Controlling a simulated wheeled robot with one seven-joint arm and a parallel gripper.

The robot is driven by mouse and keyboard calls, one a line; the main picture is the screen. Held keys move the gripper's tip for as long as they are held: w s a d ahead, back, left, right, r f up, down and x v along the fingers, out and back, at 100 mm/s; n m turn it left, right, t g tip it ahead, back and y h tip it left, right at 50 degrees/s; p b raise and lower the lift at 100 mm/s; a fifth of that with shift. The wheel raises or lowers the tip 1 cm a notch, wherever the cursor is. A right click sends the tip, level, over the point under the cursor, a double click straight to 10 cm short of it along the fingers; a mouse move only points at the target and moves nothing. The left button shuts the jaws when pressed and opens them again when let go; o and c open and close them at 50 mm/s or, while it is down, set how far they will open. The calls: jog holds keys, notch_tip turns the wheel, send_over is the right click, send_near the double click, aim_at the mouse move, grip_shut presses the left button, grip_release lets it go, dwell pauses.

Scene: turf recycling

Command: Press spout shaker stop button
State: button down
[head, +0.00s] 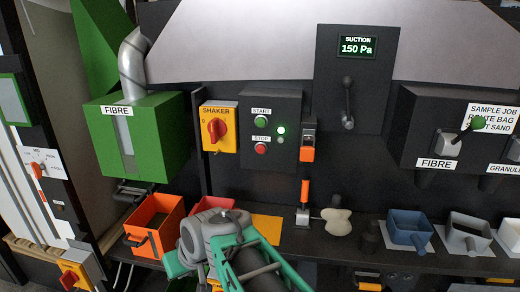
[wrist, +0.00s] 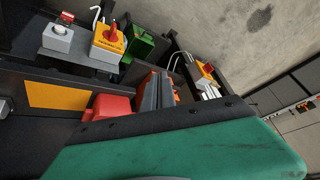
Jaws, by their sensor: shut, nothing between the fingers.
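The stop button (head: 261,148) is red and sits under its STOP label on a dark control box in the head view. A green start button (head: 261,121) is above it, and a lit green lamp (head: 281,129) is to the right. The yellow SHAKER switch (head: 218,127) with a red knob is just left of the box. My grey and green arm is low in the head view, below the box and apart from the button. My gripper's green and black body (wrist: 185,140) fills the lower wrist view.
An orange-handled lever (head: 304,192) stands right of my arm. The green FIBRE hopper (head: 155,140) is at left.

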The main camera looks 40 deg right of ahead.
aim_at(261, 150)
jog(key=w+d+r+m+t+p, duration=0.1)
jog(key=w+d+r+m+t, duration=0.2)
jog(key=d, duration=0.5)
jog(key=w+d+r+m+t, duration=0.1)
jog(key=w+d+r+t, duration=0.2)
jog(key=w+d+r, duration=0.35)
jog(key=s+d+r+m+t+h, duration=0.1)
jog(key=s+d+r+t, duration=0.1)
jog(key=d, duration=0.4)
jog(key=s+d+r+m+t+h, duration=0.1)
jog(key=s+d+r+m+t, duration=0.1)
jog(key=d, duration=0.5)
jog(key=shift+s+d+r+m+h+p, duration=0.3)
jog(key=shift+s+r+h+p, duration=0.1)
jog(key=shift+r, duration=0.25)
jog(key=shift+w, duration=0.15)
jog(key=w+d+p, duration=0.1)
jog(key=w+d, duration=0.4)
jog(key=d, duration=0.2)
jog(key=shift+w, duration=0.15)
jog(key=shift+w+d, duration=0.25)
jog(key=shift+d, duration=0.05)
